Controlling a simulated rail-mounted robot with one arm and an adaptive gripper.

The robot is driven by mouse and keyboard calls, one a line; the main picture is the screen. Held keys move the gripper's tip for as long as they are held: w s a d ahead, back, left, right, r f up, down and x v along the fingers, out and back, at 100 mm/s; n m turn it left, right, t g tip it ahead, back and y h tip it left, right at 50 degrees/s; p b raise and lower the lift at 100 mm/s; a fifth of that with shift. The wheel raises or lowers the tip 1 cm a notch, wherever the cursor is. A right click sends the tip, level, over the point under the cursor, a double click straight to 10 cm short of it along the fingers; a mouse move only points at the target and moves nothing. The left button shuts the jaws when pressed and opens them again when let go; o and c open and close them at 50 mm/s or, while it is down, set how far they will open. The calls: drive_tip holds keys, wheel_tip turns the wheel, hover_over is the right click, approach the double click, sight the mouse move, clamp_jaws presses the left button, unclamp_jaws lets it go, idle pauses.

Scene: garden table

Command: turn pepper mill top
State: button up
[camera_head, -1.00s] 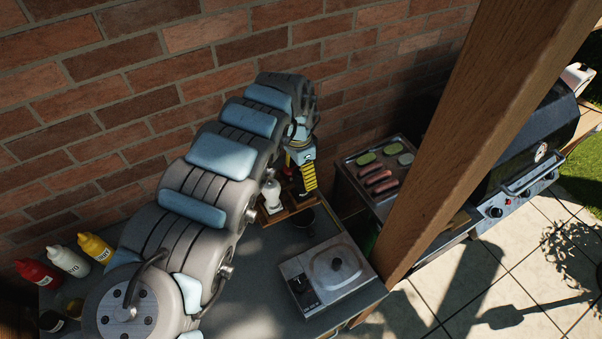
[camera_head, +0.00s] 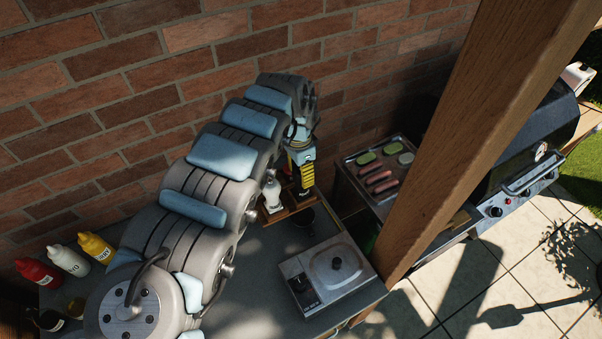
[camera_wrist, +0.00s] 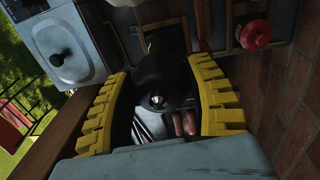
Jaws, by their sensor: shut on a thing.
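The pepper mill (camera_wrist: 160,80) is dark, with a rounded top and a small shiny metal knob, seen from above in the wrist view. The yellow ribbed fingers of my gripper (camera_wrist: 159,68) are closed around its top, one on each side. In the head view my gripper (camera_head: 306,180) points down at the back of the counter, and the mill is mostly hidden there by the fingers and shade. A white mill-shaped shaker (camera_head: 272,194) stands just left of my gripper.
A wooden caddy (camera_head: 275,217) surrounds this spot. Sauce bottles (camera_head: 68,260) stand far left. A tray with food (camera_head: 379,177) is to the right, beyond which a wooden post (camera_head: 465,150) rises.

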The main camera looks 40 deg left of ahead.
drive_tip(key=m, duration=0.8)
drive_tip(key=shift+m+y, duration=0.3)
drive_tip(key=shift+m, duration=0.1)
drive_tip(key=m, duration=0.3)
drive_tip(key=shift+w+m+g, duration=0.1)
drive_tip(key=shift+m+g, duration=0.2)
drive_tip(key=shift+m+y, duration=0.3)
drive_tip(key=shift+m, duration=1.8)
drive_tip(key=o, duration=1.2)
